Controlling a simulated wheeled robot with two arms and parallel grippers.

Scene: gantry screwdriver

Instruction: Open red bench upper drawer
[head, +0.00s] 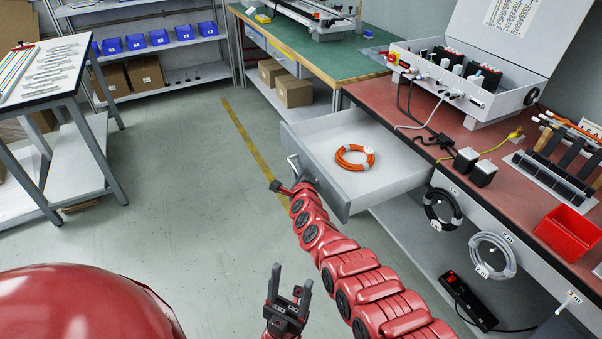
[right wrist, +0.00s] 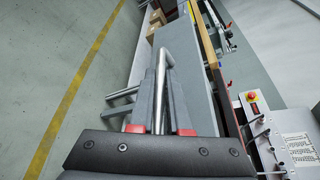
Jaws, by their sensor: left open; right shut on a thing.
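The red bench (head: 385,112) stands at the right in the head view. Its upper drawer (head: 348,206) is pulled well out, and a coiled orange cable (head: 355,158) lies inside. My right gripper (head: 293,186) is at the drawer's front, shut on its metal handle (head: 292,163). In the right wrist view the handle (right wrist: 164,80) runs between the fingers of the gripper (right wrist: 160,130). My left gripper (head: 288,298) is open and empty, low in the head view above the floor, apart from the drawer.
A white case (head: 520,98) and a red bin (head: 568,232) are on the bench. Cable coils (head: 493,255) hang on its front. A green bench (head: 340,60) stands behind, and a table (head: 62,92) at the left. The floor (head: 170,170) between is clear.

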